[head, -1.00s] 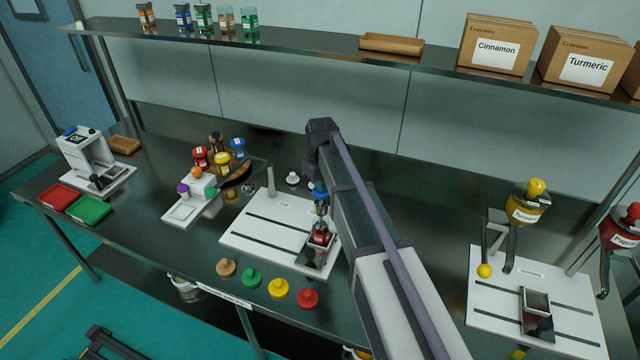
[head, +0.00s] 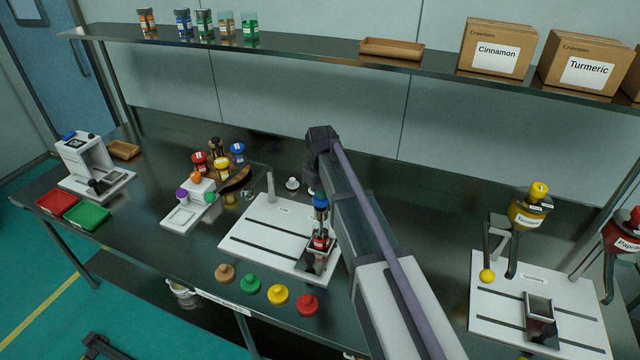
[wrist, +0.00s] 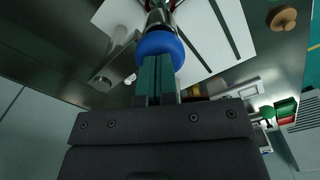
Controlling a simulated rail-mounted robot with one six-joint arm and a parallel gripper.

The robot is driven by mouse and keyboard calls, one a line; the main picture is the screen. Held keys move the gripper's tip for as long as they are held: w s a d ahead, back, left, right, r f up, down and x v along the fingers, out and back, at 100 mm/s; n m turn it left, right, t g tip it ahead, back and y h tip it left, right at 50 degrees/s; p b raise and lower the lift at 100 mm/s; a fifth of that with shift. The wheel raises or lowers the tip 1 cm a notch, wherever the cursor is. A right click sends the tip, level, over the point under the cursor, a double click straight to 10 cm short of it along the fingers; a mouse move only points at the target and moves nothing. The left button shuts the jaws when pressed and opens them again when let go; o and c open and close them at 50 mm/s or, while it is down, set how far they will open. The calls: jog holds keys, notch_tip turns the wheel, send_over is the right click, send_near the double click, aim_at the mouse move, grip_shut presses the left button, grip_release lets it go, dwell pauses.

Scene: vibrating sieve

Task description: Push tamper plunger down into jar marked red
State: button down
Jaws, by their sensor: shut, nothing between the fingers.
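A blue-knobbed tamper plunger (head: 320,200) stands upright in a jar marked red (head: 320,242), on the front right of a white stand. The jar sits at a dark square holder (head: 312,263). In the wrist view, the round blue knob (wrist: 160,47) is right at the tips of my shut gripper (wrist: 154,72). The fingers press together with nothing between them and appear to touch the knob. The knob hides most of the jar there. In the head view my arm hides most of my gripper, which is above the plunger.
The white stand (head: 262,232) has a post at its back. Tan, green, yellow and red knobbed pieces (head: 278,294) lie along the table's front edge. Several coloured jars (head: 222,167) and a small white device stand to the left. A turmeric stand (head: 500,325) is at the right.

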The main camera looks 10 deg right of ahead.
notch_tip(320, 180, up, 10)
jog(key=p, duration=0.9)
jog(key=shift+r, duration=0.2)
jog(key=s+d+f+m+b, duration=0.1)
jog(key=s+f+m+b, duration=0.1)
jog(key=s, duration=1)
jog(key=s+d+f+m+b, duration=0.1)
jog(key=s+f+m+b, duration=0.2)
jog(key=s, duration=1)
notch_tip(320, 180, down, 3)
jog(key=shift+d+r+m+b, duration=0.1)
jog(key=shift+d+m+b, duration=0.2)
jog(key=shift+b, duration=0.85)
